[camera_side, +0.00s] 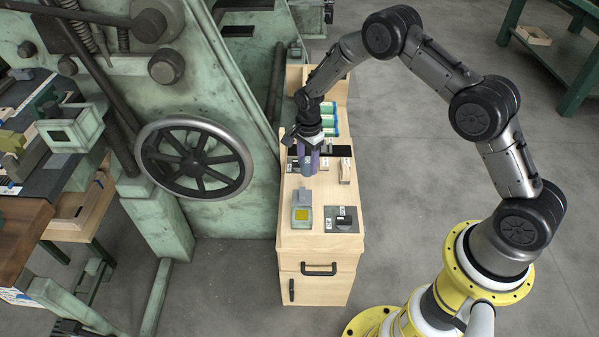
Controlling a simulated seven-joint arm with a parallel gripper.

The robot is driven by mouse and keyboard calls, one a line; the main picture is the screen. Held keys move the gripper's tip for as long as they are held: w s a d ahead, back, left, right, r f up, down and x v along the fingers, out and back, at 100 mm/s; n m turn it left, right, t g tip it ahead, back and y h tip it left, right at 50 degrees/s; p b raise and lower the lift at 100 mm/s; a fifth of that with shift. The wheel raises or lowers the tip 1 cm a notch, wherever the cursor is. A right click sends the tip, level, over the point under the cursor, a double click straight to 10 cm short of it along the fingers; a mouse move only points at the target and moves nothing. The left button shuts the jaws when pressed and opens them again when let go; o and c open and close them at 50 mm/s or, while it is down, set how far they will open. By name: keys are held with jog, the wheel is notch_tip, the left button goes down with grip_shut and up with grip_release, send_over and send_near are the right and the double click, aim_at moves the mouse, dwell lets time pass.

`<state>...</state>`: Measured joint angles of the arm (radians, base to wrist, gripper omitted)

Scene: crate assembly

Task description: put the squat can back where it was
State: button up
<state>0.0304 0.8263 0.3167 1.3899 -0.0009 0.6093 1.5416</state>
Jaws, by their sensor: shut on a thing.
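My gripper (308,145) points down over the far half of a light wooden cabinet top (325,197). It is shut on a purple-grey can (308,165), which looks upright; I take it to be the squat can. The fingers and wrist hide the upper part of the can. I cannot tell whether its base touches the surface below.
Green and blue boxes (329,121) stand behind the gripper. A small wooden block (345,171) is right of the can. Nearer are a grey-green device with a yellow face (302,215) and a dark plate (342,225). A green machine with a handwheel (194,159) borders the left.

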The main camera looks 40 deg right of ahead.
jog(key=w+f, duration=0.3)
jog(key=shift+w+f, duration=0.15)
jog(key=shift+f, duration=0.25)
jog(key=shift+w+f, duration=0.1)
jog(key=shift+f, duration=1.55)
jog(key=shift+f, duration=0.15)
jog(key=o, duration=1.2)
